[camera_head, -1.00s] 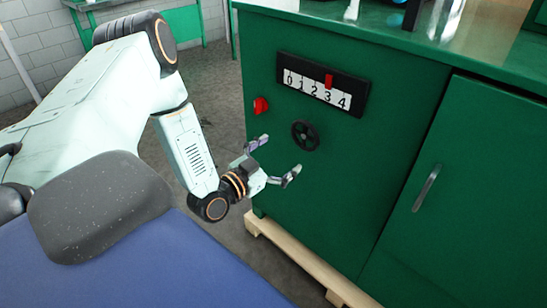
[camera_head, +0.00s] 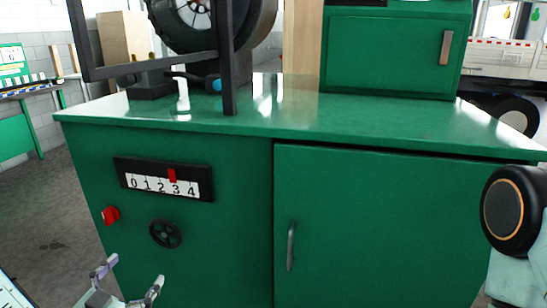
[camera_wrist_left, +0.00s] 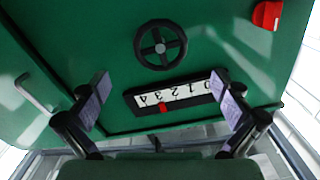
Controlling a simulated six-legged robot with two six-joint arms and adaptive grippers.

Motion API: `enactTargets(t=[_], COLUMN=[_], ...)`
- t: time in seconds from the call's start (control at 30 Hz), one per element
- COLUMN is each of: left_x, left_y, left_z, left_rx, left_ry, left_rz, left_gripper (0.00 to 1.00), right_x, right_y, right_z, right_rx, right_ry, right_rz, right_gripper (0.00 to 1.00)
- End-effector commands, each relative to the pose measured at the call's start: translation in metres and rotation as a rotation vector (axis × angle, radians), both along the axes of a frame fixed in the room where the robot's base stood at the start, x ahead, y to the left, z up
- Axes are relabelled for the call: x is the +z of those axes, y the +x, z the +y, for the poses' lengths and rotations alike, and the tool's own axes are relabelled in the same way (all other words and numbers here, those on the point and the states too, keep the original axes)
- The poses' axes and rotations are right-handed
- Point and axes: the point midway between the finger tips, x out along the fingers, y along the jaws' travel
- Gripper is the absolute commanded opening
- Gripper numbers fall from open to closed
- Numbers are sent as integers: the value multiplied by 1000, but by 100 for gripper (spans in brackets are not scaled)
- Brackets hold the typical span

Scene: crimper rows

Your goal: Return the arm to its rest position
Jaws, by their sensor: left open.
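My left gripper (camera_head: 134,274) is at the bottom left of the head view, open and empty, in front of the green cabinet's lower left. In the left wrist view my left gripper (camera_wrist_left: 160,88) has its two fingers wide apart with nothing between them. A black handwheel (camera_head: 165,234) on the cabinet front is just above and right of it, apart from the fingers. The handwheel also shows in the wrist view (camera_wrist_left: 160,45). My right arm shows only as a joint and link at the right edge; its gripper is out of the picture.
The green cabinet (camera_head: 230,250) has a 0-to-4 scale (camera_head: 150,184) with a red marker (camera_head: 172,174) near 3. A red knob (camera_head: 110,215) and a door handle (camera_head: 291,246) stick out. A wheel (camera_head: 195,20) and a green box (camera_head: 395,50) stand on top.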

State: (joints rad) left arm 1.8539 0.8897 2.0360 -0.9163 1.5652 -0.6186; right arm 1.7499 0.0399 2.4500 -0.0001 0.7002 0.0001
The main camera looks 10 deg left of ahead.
Motion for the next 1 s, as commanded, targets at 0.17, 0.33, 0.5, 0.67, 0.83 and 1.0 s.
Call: enactTargets(t=[0.17,0.33,0.5,0.67,0.83,1.0], left_x=[0,0,1,0,0,-1], left_y=[14,37,62,89,112,119], left_z=[-2,-4,-6,-8,-10,-9], left_rx=[-4,-5,-4,-3,-2,1], left_ry=[4,5,3,5,3,-24], left_rz=[0,0,-2,-2,0,2], left_gripper=[100,100,100,100,100,100], right_x=[0,0,0,0,0,-3], right_y=[0,0,0,0,0,0], right_z=[0,0,0,0,0,0], right_rx=[0,0,0,0,0,0], right_ry=[0,0,0,0,0,0], right_rz=[0,0,0,0,0,0], right_gripper=[40,40,40,40,40,40])
